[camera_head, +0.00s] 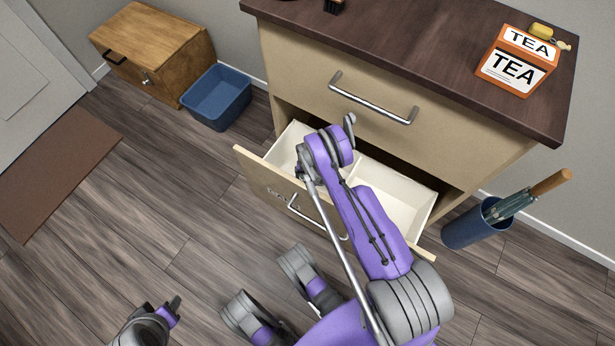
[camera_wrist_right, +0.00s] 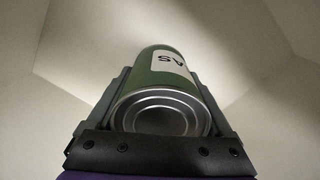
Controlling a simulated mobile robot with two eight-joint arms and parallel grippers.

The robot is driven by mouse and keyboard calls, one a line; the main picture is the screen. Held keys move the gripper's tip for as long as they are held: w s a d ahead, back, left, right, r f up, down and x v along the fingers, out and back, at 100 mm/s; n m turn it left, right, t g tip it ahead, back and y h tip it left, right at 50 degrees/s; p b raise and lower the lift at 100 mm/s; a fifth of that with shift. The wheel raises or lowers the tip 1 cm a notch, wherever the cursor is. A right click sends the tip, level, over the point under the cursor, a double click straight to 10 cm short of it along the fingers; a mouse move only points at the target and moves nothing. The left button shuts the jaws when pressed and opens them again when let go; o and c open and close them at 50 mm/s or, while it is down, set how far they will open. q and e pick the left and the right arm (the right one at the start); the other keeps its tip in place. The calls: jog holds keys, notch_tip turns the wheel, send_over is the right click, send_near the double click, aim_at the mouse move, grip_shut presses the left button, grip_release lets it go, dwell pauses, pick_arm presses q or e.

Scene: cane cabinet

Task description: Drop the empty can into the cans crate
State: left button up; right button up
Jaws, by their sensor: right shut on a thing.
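A green can (camera_wrist_right: 155,75) with a white label reading "AS" sits between the fingers of my right gripper (camera_wrist_right: 163,90), its silver ribbed end toward the wrist camera. Pale walls surround it in that view. In the head view my right arm reaches over the open drawer (camera_head: 405,207), and the gripper and can are hidden behind the arm. My left gripper (camera_head: 165,308) is low at the left, far from the drawer; its finger gap is unclear. A blue open bin (camera_head: 217,97) stands on the floor; I see no label marking it as the cans crate.
The drawer has cream compartments, a metal handle and a small unreadable label. A shut drawer with a handle (camera_head: 372,100) is above it. A tea box (camera_head: 517,62) is on the dark countertop. A wooden cabinet (camera_head: 155,50) and an umbrella holder (camera_head: 476,224) flank the area.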

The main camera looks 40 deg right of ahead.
jog(key=shift+f, duration=0.35)
jog(key=o, duration=1.3)
jog(key=shift+r, duration=0.1)
notch_tip(320, 180, up, 13)
jog(key=p, duration=0.3)
jog(key=shift+r, duration=0.1)
jog(key=a+r+n+t, duration=0.15)
jog(key=a+r, duration=0.45)
jog(key=r, duration=0.8)
jog(key=a+r+n+t, duration=0.15)
jog(key=a+r, duration=0.35)
jog(key=r, duration=0.9)
jog(key=s+a+r+n, duration=0.1)
jog(key=s+a+r, duration=0.2)
jog(key=s, duration=0.3)
jog(key=s+a+r+n+t, duration=0.1)
jog(key=s+a+r+n, duration=0.1)
jog(key=s, duration=0.5)
jog(key=s+a+r+n, duration=0.2)
jog(key=s+a+r, duration=0.3)
jog(key=s, duration=0.1)
jog(key=shift+s+r, duration=0.3)
jog(key=shift+r, duration=0.1)
